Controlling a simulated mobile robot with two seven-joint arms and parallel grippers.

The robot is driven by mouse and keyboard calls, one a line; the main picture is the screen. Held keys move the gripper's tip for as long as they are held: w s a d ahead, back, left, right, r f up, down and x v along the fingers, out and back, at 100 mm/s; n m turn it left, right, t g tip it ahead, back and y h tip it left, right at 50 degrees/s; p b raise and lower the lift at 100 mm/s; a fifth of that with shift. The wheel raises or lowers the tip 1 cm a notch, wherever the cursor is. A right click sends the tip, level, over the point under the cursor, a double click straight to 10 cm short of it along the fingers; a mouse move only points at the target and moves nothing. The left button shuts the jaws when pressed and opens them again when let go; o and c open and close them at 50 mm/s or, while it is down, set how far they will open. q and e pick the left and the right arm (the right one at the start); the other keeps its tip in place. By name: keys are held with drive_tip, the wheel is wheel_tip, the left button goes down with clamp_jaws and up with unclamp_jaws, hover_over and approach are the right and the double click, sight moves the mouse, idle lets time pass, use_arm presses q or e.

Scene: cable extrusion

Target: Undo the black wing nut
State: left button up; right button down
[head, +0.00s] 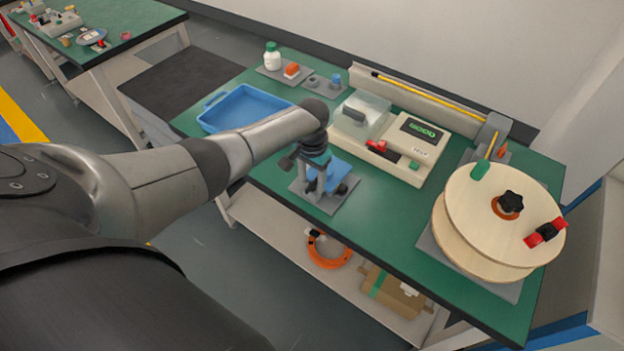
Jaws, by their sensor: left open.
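The black wing nut (509,201) sits on an orange-red disc at the centre of the wooden spool (470,215), at the right end of the green bench. It looks like a dark lobed knob. My left gripper (318,186) is open, pointing down over a small grey plate (342,199) with a blue part, near the bench's front edge. It is well to the left of the spool and far from the wing nut. Contact with the blue part cannot be told. My right gripper is out of view.
A beige machine (410,150) with a display stands between my gripper and the spool. A blue tray (240,108) lies at the left. A red and black clamp (545,232) is on the spool's face. A yellow cable (430,96) runs along the back. Green surface before the machine is clear.

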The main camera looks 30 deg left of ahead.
use_arm(q)
drive_tip(key=shift+c, duration=0.2)
clamp_jaws()
idle(0.5)
drive_tip(key=n+p, duration=0.2)
drive_tip(key=n, duration=0.1)
drive_tip(key=shift+d+r, duration=0.1)
drive_tip(key=shift+r, duration=0.05)
drive_tip(key=n+p, duration=0.2)
drive_tip(key=n, duration=0.3)
drive_tip(key=n+p, duration=0.1)
drive_tip(key=n, duration=0.3)
drive_tip(key=n+p, duration=0.1)
drive_tip(key=n, duration=0.5)
idle(0.4)
